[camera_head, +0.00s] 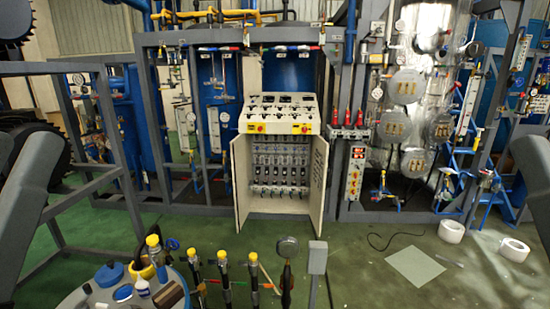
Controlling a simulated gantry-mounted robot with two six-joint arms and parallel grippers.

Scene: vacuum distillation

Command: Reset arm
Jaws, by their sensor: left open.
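Part of my left arm (30,195), a blue-grey link, slants along the left edge of the head view. My left gripper is open, but its fingertips are hard to make out against the dark parts there. I see nothing held in it. A blue-grey link of my right arm (536,175) shows at the right edge. My right gripper is not in view.
A control cabinet (281,119) with open doors stands at the centre back among blue pipe frames. A round table (72,298) with bottles is at the lower left, beside yellow-capped valves (223,262) and a gauge (287,247).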

